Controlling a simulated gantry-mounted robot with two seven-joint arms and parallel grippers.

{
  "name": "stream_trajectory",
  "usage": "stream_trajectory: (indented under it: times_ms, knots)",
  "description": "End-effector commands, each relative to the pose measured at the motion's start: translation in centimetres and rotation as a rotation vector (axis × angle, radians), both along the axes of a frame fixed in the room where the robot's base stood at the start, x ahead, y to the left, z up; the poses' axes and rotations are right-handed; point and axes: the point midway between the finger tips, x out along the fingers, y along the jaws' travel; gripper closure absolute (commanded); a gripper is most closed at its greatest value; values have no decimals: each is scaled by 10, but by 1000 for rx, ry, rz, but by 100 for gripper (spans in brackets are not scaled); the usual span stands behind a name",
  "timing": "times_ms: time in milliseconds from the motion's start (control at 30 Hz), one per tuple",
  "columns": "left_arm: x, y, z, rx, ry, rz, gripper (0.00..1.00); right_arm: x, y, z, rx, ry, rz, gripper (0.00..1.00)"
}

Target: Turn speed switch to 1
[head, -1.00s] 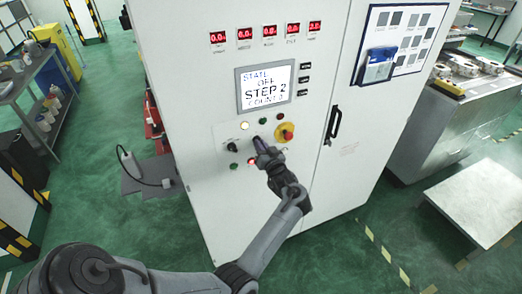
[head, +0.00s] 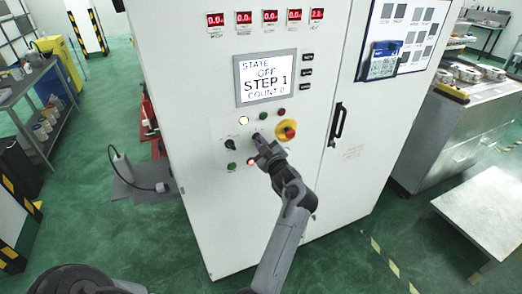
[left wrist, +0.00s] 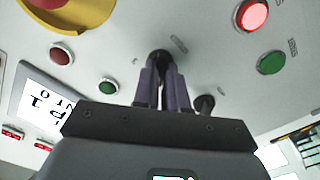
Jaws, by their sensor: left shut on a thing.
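A white control cabinet (head: 235,195) carries a panel of knobs and buttons. My left gripper (head: 262,140) is at the panel, shut on a dark rotary switch (left wrist: 160,57); in the left wrist view its two purple-grey fingers (left wrist: 163,82) stand on either side of it. The fingers hide most of this switch and its label is too small to read. A second dark knob (head: 230,144) is free to the left; it also shows in the left wrist view (left wrist: 205,104). The display (head: 265,79) reads STATE OFF, STEP 1, COUNT 0. My right gripper is out of view.
A yellow-ringed red emergency button (head: 287,131) sits close right of the gripper. A lit red button (head: 251,162) and a green button (head: 231,167) are below. A black door handle (head: 337,123) is farther right.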

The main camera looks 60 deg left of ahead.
Motion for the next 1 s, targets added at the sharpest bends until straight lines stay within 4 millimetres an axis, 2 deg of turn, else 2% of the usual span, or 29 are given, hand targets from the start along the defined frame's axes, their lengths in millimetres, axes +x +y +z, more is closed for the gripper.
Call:
stream_trajectory:
  times_ms: [33,300,900,933,1000]
  knots:
    - [0,0,-4,-5,-32,1,100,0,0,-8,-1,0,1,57]
    - [0,0,-2,-22,-150,1,100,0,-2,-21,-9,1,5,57]
    - [0,0,0,-29,-190,1,100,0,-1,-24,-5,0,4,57]
    - [0,0,0,-29,-190,1,87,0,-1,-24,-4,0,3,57]
    - [0,0,0,-29,-190,1,76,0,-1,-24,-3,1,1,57]
